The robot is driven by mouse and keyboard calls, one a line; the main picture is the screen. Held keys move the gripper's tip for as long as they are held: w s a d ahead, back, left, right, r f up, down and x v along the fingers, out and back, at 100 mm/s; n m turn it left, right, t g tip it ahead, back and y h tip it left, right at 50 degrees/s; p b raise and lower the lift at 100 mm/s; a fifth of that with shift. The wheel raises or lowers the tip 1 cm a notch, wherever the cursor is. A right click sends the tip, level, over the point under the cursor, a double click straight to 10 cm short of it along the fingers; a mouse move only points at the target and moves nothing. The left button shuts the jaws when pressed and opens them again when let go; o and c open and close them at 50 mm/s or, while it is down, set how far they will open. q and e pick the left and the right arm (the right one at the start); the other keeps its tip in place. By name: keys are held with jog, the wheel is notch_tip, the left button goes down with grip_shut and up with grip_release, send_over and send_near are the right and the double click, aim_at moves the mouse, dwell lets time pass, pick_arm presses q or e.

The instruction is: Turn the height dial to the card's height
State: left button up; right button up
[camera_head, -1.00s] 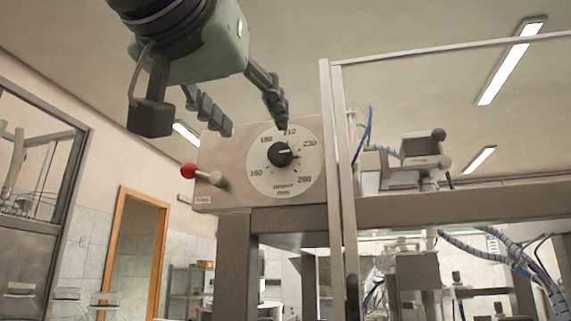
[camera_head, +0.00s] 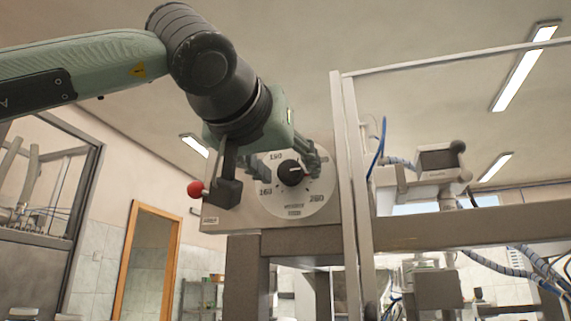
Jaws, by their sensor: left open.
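The height dial (camera_head: 306,203) is a pale round plate with printed numbers on a beige box, right of centre. Its black knob (camera_head: 291,173) has a light pointer line aimed roughly right. My left gripper (camera_head: 284,169) is open in front of the dial. I cannot tell whether the fingers touch the knob. The card is not in view, nor is my right gripper.
A red ball-ended lever (camera_head: 196,189) sticks out on the left of the beige box (camera_head: 214,214), close to my gripper. A metal frame post (camera_head: 353,190) stands just right of the dial. Machinery with blue cables fills the right side.

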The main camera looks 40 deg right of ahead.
pick_arm(q)
jog(key=c, duration=1.2)
jog(key=shift+o, duration=0.2)
